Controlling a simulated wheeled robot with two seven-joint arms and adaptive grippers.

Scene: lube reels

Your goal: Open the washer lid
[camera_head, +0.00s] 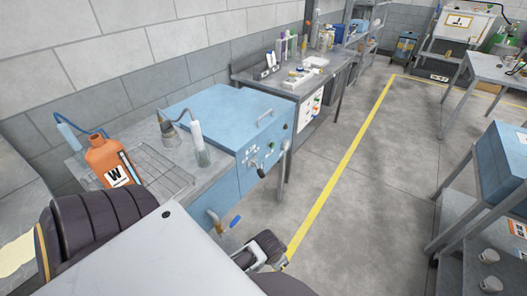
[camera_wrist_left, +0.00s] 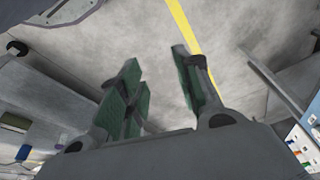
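The washer (camera_head: 222,125) is a light blue box at the end of the grey bench in the head view. My right gripper is not clearly visible.
An orange bottle (camera_head: 108,160) and a wire rack (camera_head: 160,168) stand on the bench left of the washer. A grey table (camera_head: 335,68) with lab items stands beyond it. The floor (camera_head: 350,210) right of the yellow line is clear. Blue-topped equipment (camera_head: 502,165) stands at right.

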